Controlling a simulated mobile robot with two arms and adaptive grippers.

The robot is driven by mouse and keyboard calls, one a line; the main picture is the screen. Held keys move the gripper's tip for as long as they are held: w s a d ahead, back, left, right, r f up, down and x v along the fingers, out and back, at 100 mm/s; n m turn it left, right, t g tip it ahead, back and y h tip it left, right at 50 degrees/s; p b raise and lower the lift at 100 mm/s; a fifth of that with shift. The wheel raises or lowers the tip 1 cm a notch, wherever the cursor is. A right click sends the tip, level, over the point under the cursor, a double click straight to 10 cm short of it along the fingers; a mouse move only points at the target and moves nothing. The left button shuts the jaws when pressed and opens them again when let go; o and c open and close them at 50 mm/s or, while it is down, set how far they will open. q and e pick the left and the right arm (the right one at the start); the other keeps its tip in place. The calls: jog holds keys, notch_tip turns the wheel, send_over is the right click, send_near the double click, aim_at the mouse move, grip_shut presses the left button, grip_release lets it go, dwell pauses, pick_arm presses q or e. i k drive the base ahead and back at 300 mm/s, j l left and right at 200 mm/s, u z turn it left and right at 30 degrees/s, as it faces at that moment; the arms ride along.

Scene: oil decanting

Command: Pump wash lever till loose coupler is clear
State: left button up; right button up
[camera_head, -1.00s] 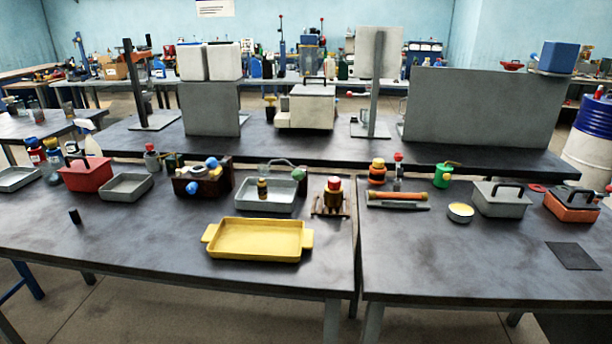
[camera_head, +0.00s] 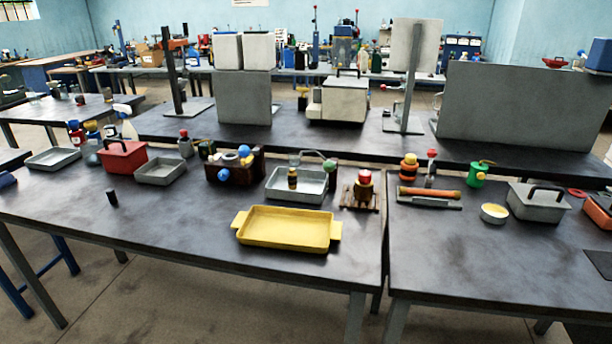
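A grey metal wash tray (camera_head: 284,198) stands on the near table, behind the yellow tray. A thin curved lever with a green ball end (camera_head: 330,166) rises at its back right; this looks like the wash lever. A small dark cylinder with a brass-coloured band (camera_head: 292,179) stands upright at the tray; it may be the loose coupler, but it is too small to tell whether it is dirty or clear. Neither of my grippers is in view.
A yellow tray (camera_head: 288,230) lies in front. A dark brown block with blue knobs (camera_head: 235,167) stands left of the wash tray, and a red-capped brown item on a small stand (camera_head: 364,190) right. The table's left front is mostly clear, except a small black cylinder (camera_head: 112,198).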

aim_at(329, 166)
jog(key=i+j+z, duration=0.15)
jog(key=i, duration=0.35)
jog(key=i+j+z, duration=0.1)
jog(key=i+j, duration=0.35)
